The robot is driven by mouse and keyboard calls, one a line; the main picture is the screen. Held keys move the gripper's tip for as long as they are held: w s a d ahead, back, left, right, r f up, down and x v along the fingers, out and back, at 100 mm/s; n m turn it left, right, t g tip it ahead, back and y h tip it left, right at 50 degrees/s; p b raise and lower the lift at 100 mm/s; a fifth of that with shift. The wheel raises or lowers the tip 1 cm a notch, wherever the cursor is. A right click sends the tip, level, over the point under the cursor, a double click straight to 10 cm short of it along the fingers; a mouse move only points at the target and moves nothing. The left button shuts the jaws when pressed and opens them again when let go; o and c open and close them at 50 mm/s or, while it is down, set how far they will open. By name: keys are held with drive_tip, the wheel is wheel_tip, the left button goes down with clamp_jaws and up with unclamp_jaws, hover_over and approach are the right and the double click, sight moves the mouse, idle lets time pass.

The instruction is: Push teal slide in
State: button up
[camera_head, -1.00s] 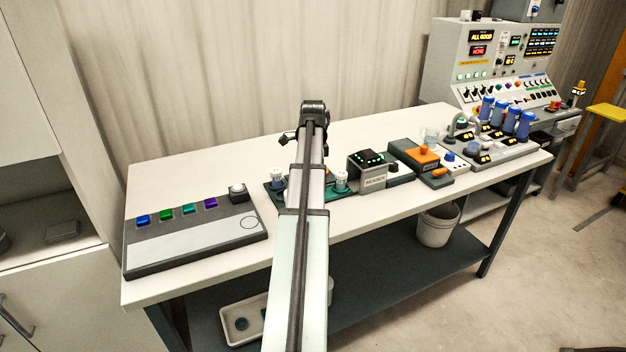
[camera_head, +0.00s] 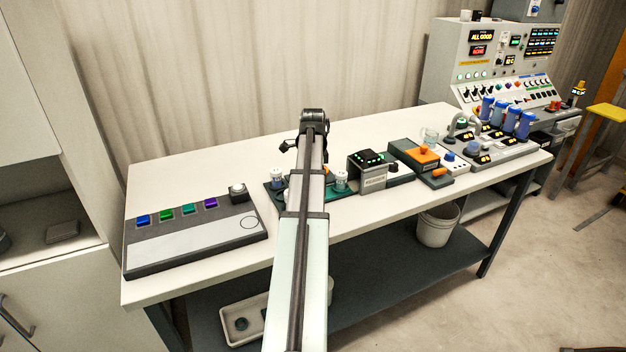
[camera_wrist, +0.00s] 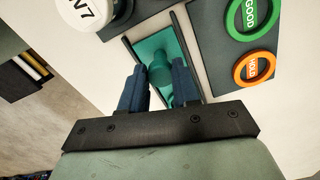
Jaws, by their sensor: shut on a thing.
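The teal slide (camera_wrist: 157,46) lies in a dark-edged channel in the wrist view, with a round teal knob standing up from it. My gripper (camera_wrist: 161,74) has its two blue fingers on either side of the knob and is shut on it. The fingers and the dark gripper bar hide the near part of the channel. In the head view my arm hides the gripper and most of the slide's fixture.
In the wrist view a white-capped post marked V7 (camera_wrist: 88,10) stands left of the channel. A dark panel with a green GOOD ring (camera_wrist: 250,17) and an orange ring (camera_wrist: 254,68) lies to the right. A grey box with green lights (camera_head: 370,171) stands right of my arm.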

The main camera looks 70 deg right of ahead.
sight(342, 173)
clamp_jaws()
drive_tip(key=s+d, duration=0.7)
drive_tip(key=shift+s+d, duration=0.2)
drive_tip(key=shift+o, duration=1.6)
unclamp_jaws()
drive_tip(key=shift+s+d, duration=0.1)
drive_tip(key=o, duration=0.3)
drive_tip(key=shift+o, duration=0.2)
drive_tip(key=shift+r, duration=0.15)
wheel_tip(342, 173, up, 14)
drive_tip(key=shift+f, duration=0.2)
